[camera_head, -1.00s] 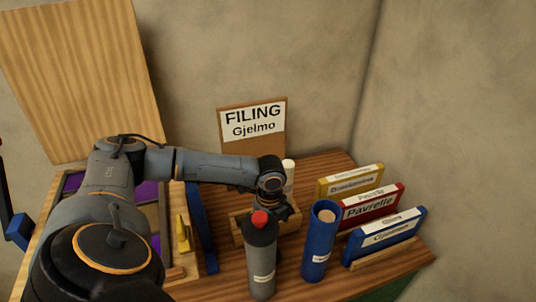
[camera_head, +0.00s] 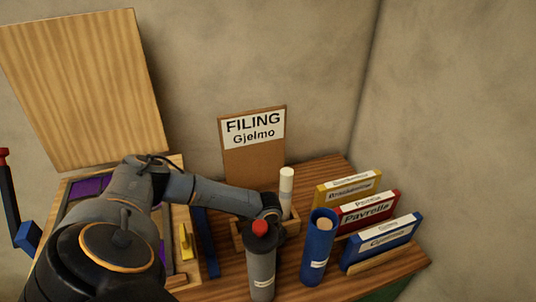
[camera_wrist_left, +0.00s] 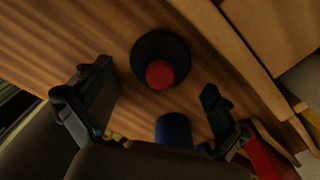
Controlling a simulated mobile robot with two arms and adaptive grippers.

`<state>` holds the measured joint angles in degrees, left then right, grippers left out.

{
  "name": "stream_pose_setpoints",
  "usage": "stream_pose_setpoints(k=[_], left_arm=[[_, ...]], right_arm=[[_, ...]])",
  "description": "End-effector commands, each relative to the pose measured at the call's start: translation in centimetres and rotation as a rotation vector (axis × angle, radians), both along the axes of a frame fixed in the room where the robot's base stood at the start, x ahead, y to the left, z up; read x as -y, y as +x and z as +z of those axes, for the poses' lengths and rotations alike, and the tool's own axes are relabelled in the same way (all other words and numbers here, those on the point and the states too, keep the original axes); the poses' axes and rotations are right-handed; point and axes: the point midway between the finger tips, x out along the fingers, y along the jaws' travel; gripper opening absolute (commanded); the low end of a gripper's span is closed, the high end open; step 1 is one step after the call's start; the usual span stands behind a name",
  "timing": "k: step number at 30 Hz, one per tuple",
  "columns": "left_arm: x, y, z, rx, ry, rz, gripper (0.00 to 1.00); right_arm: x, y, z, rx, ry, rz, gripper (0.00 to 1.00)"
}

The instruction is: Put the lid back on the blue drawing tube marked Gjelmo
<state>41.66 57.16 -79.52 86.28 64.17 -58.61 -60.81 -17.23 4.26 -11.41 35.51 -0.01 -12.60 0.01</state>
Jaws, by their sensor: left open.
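The blue drawing tube (camera_head: 318,255) stands upright on the desk in the head view, its top open with a tan roll inside. A small label is on its side, too small to read. My left gripper (camera_wrist_left: 158,95) is open, fingers pointing down. In the head view its fingers are hidden behind the grey bottle (camera_head: 261,270) with a red cap. In the left wrist view a blue round piece (camera_wrist_left: 174,130) lies low between the fingers, apart from them; I cannot tell for sure whether it is the lid. My right gripper is not in view.
The bottle's red cap (camera_wrist_left: 160,73) shows close by in the wrist view. A shallow wooden box (camera_head: 290,227) and a white cylinder (camera_head: 286,185) are behind the gripper. Yellow, red (camera_head: 367,212) and blue binders stand right of the tube. A FILING Gjelmo sign (camera_head: 253,130) stands behind.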

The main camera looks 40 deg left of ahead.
Motion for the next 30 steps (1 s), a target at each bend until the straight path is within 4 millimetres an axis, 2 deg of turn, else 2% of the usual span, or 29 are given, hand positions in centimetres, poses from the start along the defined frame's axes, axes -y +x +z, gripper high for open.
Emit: stream_pose_setpoints(k=[6,16,27,29,30], left_arm=[[0.0,0.0,-1.7,0.0,0.0,-0.001,0.98],[0.0,0.0,-1.7,0.001,0.0,-0.001,0.98],[0.0,0.0,-1.7,0.001,0.0,-0.001,0.23],[0.0,0.0,-1.7,0.0,0.0,-0.001,0.11],[0.0,0.0,-1.7,0.0,0.0,-0.001,0.08]], right_arm=[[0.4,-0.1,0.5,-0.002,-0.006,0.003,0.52],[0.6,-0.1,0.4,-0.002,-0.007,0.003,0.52],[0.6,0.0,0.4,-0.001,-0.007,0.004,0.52],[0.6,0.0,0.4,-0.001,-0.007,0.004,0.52],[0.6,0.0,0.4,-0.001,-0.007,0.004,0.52]])
